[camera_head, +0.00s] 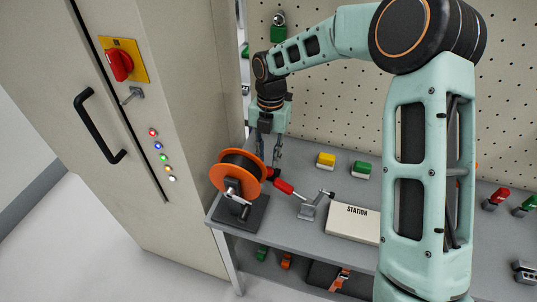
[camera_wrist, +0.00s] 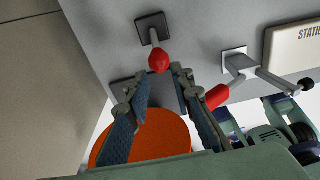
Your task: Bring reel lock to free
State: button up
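An orange reel (camera_head: 238,172) with a dark winding stands on a dark base at the table's left end. It also shows in the wrist view (camera_wrist: 160,135), partly hidden by the fingers. Beside it is a red ball knob (camera_head: 271,173) on a short grey stem, seen end-on in the wrist view (camera_wrist: 158,60); this looks like the reel lock. No marks tell its setting. My gripper (camera_head: 267,152) points down just above the knob. In the wrist view my gripper (camera_wrist: 159,74) is open, with a fingertip either side of the knob. I cannot tell whether either finger touches it.
A clamp (camera_head: 310,206) with a red grip (camera_head: 283,186) is close to the right of my fingers. A tall cabinet (camera_head: 200,120) closes off the left.

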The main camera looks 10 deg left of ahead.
aim_at(268, 169)
jog(key=shift+s+f+b, duration=0.15)
jog(key=shift+f+b, duration=0.65)
jog(key=shift+f, duration=0.4)
jog(key=shift+s+f+b, duration=0.1)
jog(key=shift+f+b, duration=0.65)
jog(key=shift+f, duration=0.45)
